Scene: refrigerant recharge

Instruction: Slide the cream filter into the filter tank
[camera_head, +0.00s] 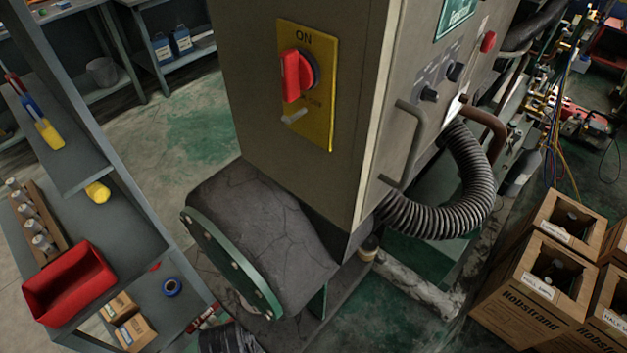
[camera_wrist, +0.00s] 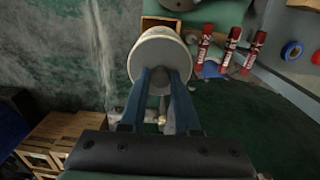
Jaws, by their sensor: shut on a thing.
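In the wrist view the cream filter (camera_wrist: 158,48), a pale round cylinder seen end-on, sits between the fingers of my gripper (camera_wrist: 161,78). The two blue-grey fingers are shut on it, and it is held out ahead of the wrist. In the head view a dark grey cylindrical tank with a green bolted flange (camera_head: 235,262) lies below the cabinet; it may be the filter tank, but its opening is not visible. My gripper and the held filter cannot be made out in the head view.
A cabinet with a red switch (camera_head: 297,75) stands above the tank, with a ribbed hose (camera_head: 445,215) at its right. Shelves at left hold a red bin (camera_head: 70,283) and a blue tape roll (camera_head: 172,287). Cartons (camera_head: 540,290) stand at right. Red cans (camera_wrist: 228,48) lie right of the filter.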

